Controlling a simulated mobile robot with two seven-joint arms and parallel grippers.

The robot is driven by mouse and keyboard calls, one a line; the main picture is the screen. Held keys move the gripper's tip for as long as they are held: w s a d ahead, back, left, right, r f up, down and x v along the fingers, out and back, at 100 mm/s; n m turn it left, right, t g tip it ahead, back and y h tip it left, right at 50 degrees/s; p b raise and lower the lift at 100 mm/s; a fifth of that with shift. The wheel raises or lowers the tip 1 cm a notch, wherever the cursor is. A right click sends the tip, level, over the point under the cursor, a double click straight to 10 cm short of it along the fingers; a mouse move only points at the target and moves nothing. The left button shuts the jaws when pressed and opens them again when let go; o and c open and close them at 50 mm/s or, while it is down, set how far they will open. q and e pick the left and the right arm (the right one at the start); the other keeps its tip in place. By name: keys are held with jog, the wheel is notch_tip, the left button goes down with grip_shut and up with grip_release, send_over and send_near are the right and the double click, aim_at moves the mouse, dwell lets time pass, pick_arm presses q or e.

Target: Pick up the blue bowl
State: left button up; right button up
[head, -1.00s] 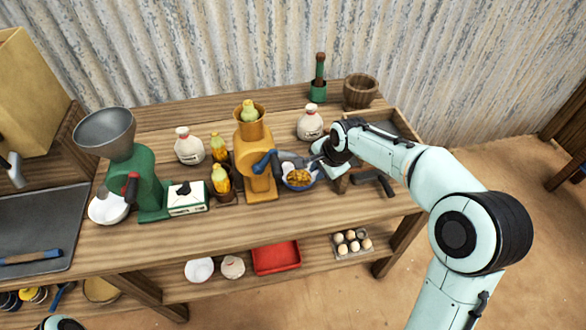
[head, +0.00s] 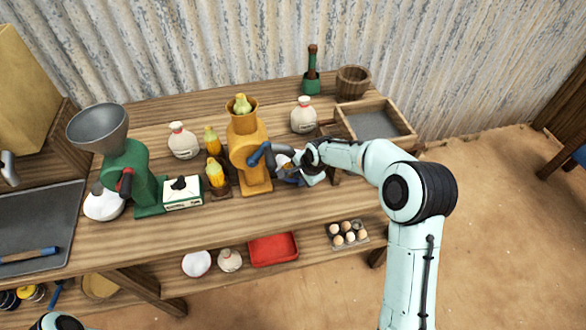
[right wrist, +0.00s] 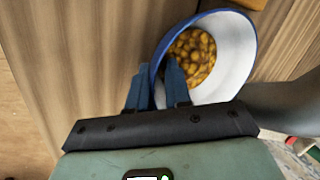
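The blue bowl (right wrist: 232,73) is blue outside and white inside, and holds orange-brown kernels (right wrist: 190,55). In the head view only a sliver of it (head: 291,180) shows on the bench beside the orange grinder (head: 248,155); my right gripper hides the rest. In the right wrist view my right gripper (right wrist: 156,70) straddles the bowl's near rim. One blue finger is outside the wall and the other is inside. A small gap shows between the inner finger and the wall, so the fingers look open. My left gripper is not in view.
A white sack (head: 303,117) stands behind the gripper. The green grinder (head: 125,163) and a butter-like carton (head: 183,193) stand at left. Eggs (head: 347,233) and a red tray (head: 274,249) lie on the lower shelf.

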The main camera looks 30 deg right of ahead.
grip_shut()
jog(key=shift+r, duration=0.5)
notch_tip(320, 180, up, 2)
jog(key=shift+r, duration=0.25)
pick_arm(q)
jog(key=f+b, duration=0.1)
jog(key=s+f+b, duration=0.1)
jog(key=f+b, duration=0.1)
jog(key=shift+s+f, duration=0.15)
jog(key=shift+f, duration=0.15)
pick_arm(e)
jog(key=s+d, duration=0.2)
jog(key=s, duration=1.5)
jog(key=shift+s+d, duration=0.4)
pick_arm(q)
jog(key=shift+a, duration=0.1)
